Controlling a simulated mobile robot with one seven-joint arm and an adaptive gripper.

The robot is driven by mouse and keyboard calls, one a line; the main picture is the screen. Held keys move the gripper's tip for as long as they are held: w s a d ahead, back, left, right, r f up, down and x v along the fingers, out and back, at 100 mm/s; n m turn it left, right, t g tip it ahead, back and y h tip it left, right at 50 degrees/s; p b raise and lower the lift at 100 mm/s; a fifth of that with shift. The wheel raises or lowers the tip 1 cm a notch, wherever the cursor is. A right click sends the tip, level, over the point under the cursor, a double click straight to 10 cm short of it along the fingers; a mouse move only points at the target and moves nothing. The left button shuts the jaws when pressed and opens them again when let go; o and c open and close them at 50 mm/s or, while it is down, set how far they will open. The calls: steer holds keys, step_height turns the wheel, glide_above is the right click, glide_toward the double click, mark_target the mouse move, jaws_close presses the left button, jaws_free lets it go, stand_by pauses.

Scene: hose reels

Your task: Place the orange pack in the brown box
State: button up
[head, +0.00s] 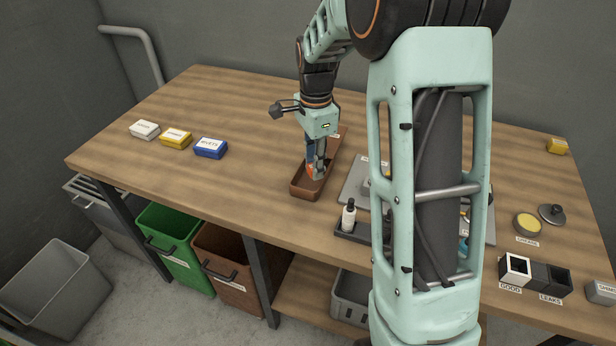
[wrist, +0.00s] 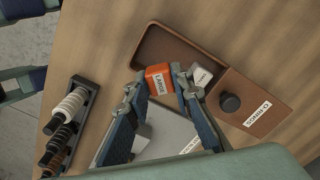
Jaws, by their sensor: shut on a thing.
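The orange pack (wrist: 158,77), with a white label, is between my fingertips in the wrist view. In the head view the orange pack (head: 311,169) shows at the end of my gripper (head: 318,168), which is shut on it and points down. A brown open tray (head: 300,190) lies on the table under my gripper; it also shows in the wrist view (wrist: 152,45). The pack appears over the tray's near part; I cannot tell whether it touches the tray. A brown bin (head: 226,265) stands under the table. My arm hides part of the table.
White, yellow and blue packs (head: 209,147) lie at the left. A green bin (head: 168,252) stands beside the brown bin. A bottle rack (head: 362,230) is at the table's front.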

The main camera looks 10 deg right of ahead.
mark_target(308, 188)
steer(key=shift+w+a+f, duration=0.2)
steer(key=shift+a+f, duration=0.45)
steer(key=shift+f, duration=0.15)
steer(key=shift+a+f, duration=0.1)
steer(key=shift+f, duration=1.55)
steer(key=shift+f, duration=0.15)
steer(key=o, duration=0.8)
steer(key=shift+c, duration=0.2)
step_height(308, 188, up, 12)
steer(key=shift+r, duration=0.2)
